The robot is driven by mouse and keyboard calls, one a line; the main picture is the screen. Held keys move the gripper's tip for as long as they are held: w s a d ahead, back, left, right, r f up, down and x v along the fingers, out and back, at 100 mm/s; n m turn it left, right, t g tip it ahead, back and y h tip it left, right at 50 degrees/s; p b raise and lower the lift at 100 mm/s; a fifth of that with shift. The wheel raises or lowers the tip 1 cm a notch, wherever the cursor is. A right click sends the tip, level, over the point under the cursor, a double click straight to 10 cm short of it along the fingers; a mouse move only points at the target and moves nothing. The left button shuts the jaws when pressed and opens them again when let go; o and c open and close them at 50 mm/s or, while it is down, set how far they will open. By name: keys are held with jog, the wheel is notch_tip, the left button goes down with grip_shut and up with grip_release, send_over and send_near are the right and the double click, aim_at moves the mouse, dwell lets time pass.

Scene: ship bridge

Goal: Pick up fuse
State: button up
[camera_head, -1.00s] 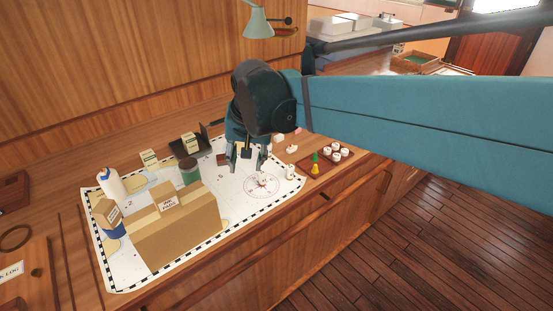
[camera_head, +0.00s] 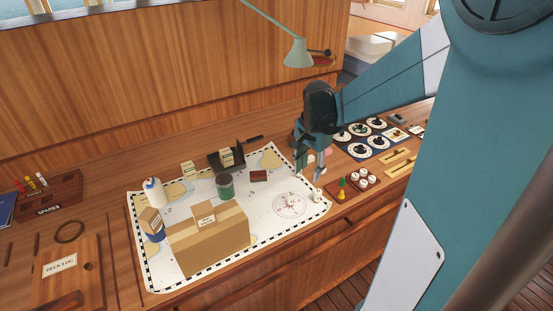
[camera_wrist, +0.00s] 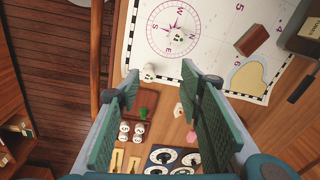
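Small upright red, yellow and white cylinders (camera_head: 32,184), possibly fuses, stand in a wooden box labelled SPARES (camera_head: 62,196) at the far left in the head view. My gripper (camera_head: 310,171) is far from them, above the right edge of the chart. In the wrist view my gripper (camera_wrist: 160,84) has its fingers wide apart with nothing between them. A small white piece (camera_wrist: 148,72) lies at the chart's edge below the fingers; it also shows in the head view (camera_head: 317,195).
A cardboard box (camera_head: 208,242), a green jar (camera_head: 225,186) and a white bottle (camera_head: 153,191) stand on the chart (camera_head: 262,227). A lamp (camera_head: 298,52) hangs behind. A deck log (camera_head: 62,270) lies left. A tray (camera_head: 344,193) and dials (camera_head: 366,137) are right.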

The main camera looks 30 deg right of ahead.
jog(key=d+f+m+p, duration=0.2)
jog(key=d+p, duration=0.1)
jog(key=d, duration=0.2)
send_over(318, 191)
jog(key=shift+g, duration=0.4)
notch_tip(318, 191, down, 4)
jog(key=shift+w+a+f, duration=0.1)
jog(key=shift+f, duration=0.45)
jog(key=shift+f, duration=1.25)
jog(key=shift+f, duration=0.1)
jog(key=shift+f, duration=2.5)
jog(key=shift+c, duration=0.5)
jog(key=c, duration=0.9)
